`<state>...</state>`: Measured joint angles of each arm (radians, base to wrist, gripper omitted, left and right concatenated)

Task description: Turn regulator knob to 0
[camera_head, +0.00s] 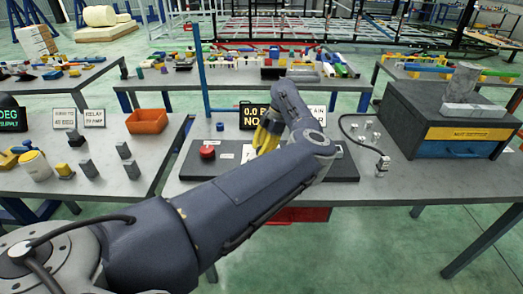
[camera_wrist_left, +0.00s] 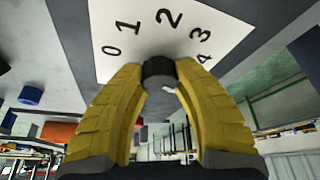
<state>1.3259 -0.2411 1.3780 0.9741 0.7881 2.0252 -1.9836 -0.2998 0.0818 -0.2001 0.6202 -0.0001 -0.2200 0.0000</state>
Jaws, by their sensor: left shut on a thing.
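The regulator knob (camera_wrist_left: 158,72) is a small dark round knob on a white dial plate (camera_wrist_left: 195,30) printed 0 to 4, seen in the left wrist view. My left gripper (camera_wrist_left: 160,75) has yellow fingers shut on the knob from both sides. The knob's pointer mark cannot be made out, so its setting is unclear. In the head view my left gripper (camera_head: 266,135) reaches down to the dark panel (camera_head: 325,168), and my arm hides the knob. My right gripper is not in view.
A red button (camera_head: 207,152) sits on the panel's left. A sign reading 0.0 B (camera_head: 252,113) stands behind, partly hidden by my arm. A black cable (camera_head: 350,128) and a dark box with blue drawer (camera_head: 447,125) are to the right.

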